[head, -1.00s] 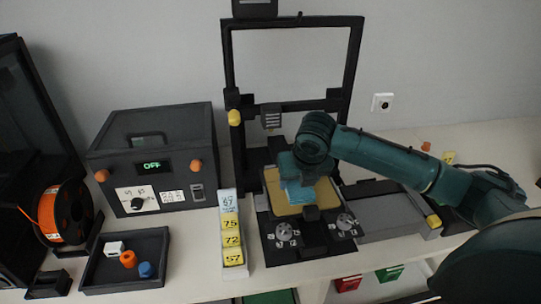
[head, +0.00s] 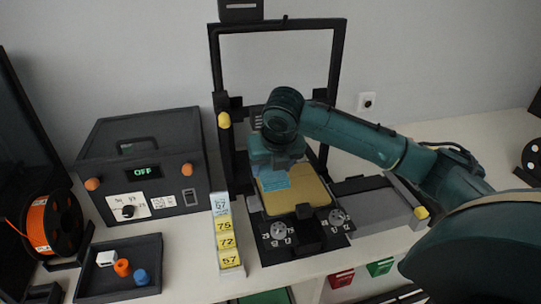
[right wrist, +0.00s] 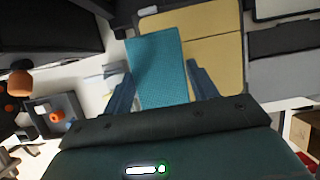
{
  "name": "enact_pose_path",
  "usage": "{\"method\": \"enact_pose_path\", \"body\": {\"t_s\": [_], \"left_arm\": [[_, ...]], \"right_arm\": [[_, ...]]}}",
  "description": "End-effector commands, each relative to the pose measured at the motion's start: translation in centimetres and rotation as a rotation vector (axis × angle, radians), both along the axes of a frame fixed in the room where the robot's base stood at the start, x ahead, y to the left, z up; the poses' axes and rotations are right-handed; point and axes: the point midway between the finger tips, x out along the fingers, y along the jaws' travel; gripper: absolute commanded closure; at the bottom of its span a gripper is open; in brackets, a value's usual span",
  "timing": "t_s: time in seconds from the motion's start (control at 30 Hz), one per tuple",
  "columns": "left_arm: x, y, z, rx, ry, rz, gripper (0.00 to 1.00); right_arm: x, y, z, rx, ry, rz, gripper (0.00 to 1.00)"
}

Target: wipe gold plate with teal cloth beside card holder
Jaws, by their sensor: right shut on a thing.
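The gold plate (head: 305,196) lies flat on the bed of a black framed machine, and it shows in the right wrist view (right wrist: 205,60). My right gripper (head: 277,168) is shut on the teal cloth (head: 274,183), above the plate's back left part. In the right wrist view the cloth (right wrist: 158,75) lies between the two fingers of the gripper (right wrist: 160,72) and overlaps the plate's left edge. I cannot tell whether it presses on the plate. The card holder (head: 228,240), with yellow numbered cards, stands left of the plate. My left gripper is not in view.
The machine's black upright frame (head: 340,70) rises behind the plate. Two dials (head: 337,217) sit at its front. A dark box (head: 145,160) reading OFF, a tray (head: 95,285) of small parts and an orange spool (head: 50,225) stand at left.

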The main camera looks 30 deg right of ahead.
Motion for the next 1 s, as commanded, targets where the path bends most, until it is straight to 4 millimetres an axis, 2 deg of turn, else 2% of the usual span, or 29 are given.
{"method": "enact_pose_path", "body": {"t_s": [0.33, 1.0], "left_arm": [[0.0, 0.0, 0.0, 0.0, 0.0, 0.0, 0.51], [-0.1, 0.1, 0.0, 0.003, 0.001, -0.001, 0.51]], "right_arm": [[0.0, -0.4, 2.8, 0.0, -0.002, -0.012, 0.6], [0.0, -0.4, 2.9, 0.0, -0.001, -0.013, 0.6]]}}
